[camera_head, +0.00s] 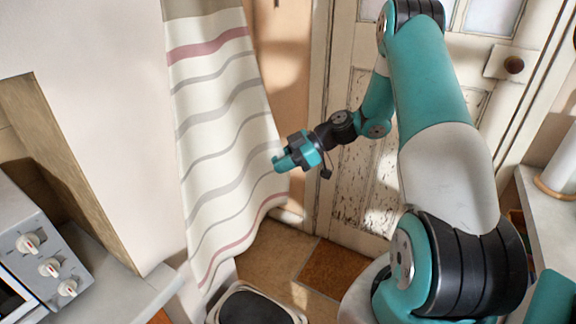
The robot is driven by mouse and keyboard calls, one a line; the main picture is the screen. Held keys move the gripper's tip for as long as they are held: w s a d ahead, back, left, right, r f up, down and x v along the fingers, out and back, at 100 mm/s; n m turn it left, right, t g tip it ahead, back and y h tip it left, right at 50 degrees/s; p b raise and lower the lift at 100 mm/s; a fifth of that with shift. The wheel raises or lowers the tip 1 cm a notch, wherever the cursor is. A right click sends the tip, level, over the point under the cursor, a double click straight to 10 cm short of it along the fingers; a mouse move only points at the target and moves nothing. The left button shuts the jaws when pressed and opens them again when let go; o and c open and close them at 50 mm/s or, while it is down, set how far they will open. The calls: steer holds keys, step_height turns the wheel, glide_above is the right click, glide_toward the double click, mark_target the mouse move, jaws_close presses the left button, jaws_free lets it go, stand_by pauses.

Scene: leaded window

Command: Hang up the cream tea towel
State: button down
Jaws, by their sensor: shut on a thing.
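A long cream cloth with grey and dusty pink stripes (215,125) hangs like a curtain left of the door. Its top runs out of the picture and its hem slants down to the left near the floor. I cannot tell whether it is the tea towel; no other cream towel shows. My gripper (281,163) is at the right edge of this cloth, in its lower half, with the teal fingers pointing left. It is shut on the edge of the cloth; the fingers hide the exact grip. No hook or rail shows.
A worn cream door (366,190) with a brown knob (513,65) stands behind my arm. A brown mat (338,268) lies before it. A dark-topped bin (255,306) stands below the cloth. A grey oven (38,245) is at left, a counter (545,215) at right.

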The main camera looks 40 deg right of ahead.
steer(key=shift+w+a+r, duration=0.1)
steer(key=shift+w+a, duration=0.15)
steer(key=shift+w, duration=0.3)
steer(key=shift+w+b, duration=0.15)
steer(key=shift+b, duration=0.4)
steer(key=shift+w+a, duration=0.2)
steer(key=shift+w, duration=0.3)
steer(key=shift+w+a, duration=0.2)
steer(key=shift+w, duration=0.3)
steer(key=shift+w+f+b, duration=0.2)
steer(key=shift+f+b, duration=0.3)
steer(key=shift+b, duration=0.25)
steer(key=shift+a, duration=0.1)
jaws_free()
